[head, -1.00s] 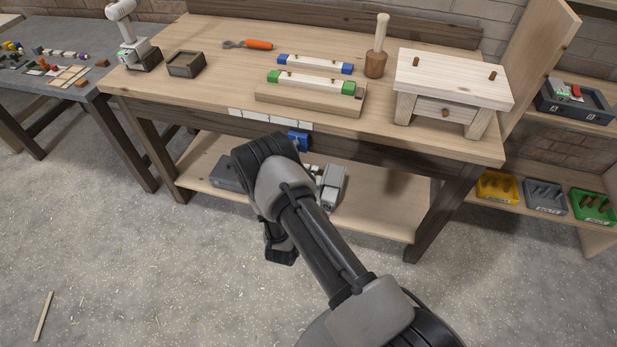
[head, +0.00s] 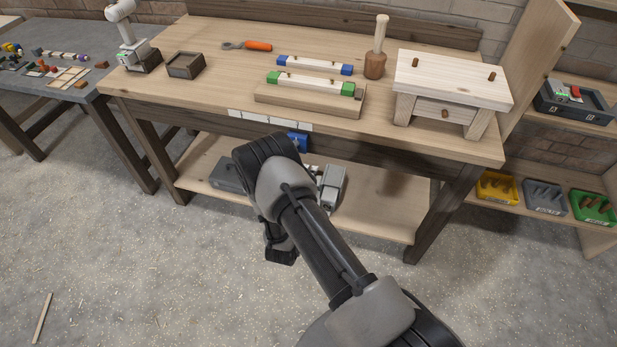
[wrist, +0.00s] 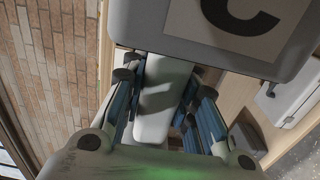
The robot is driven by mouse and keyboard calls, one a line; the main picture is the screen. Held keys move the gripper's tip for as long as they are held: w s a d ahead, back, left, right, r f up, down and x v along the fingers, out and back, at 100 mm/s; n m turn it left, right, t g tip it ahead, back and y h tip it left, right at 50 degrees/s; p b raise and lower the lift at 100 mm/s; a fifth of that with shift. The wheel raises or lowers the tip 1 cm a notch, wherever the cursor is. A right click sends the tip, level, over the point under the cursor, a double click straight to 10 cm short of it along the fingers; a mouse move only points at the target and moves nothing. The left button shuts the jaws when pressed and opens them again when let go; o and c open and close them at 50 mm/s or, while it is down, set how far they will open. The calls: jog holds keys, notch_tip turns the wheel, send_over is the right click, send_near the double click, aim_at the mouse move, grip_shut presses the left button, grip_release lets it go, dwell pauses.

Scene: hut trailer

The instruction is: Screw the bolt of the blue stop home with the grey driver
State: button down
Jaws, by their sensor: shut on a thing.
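In the wrist view, my gripper (wrist: 162,85) is shut on a pale grey, block-like grip between its blue-padded fingers. I take this for part of the grey driver (wrist: 152,118). A larger grey housing with a black letter C (wrist: 225,45) stands right beyond the fingers; whether it joins the held part is not clear. In the head view, my arm hides the gripper. A blue block (head: 297,138), likely the blue stop, shows at the workbench's front edge below a row of white labels, partly behind my arm. I cannot make out its bolt.
The workbench (head: 215,75) carries blue-ended (head: 314,65) and green-ended (head: 312,84) bars, a mallet (head: 376,62), an orange-handled tool (head: 258,45) and a small wooden stand (head: 452,78). Grey equipment (head: 331,187) shows near my arm at the lower shelf (head: 385,208). The floor in front is open.

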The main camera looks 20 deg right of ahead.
jog(key=shift+v, duration=1.3)
jog(key=s+d, duration=0.1)
jog(key=s, duration=0.1)
jog(key=s+d+p, duration=0.1)
jog(key=s, duration=0.2)
jog(key=s+d+p, duration=0.1)
jog(key=s, duration=0.1)
jog(key=shift+s+d+r, duration=0.1)
jog(key=shift+s, duration=0.15)
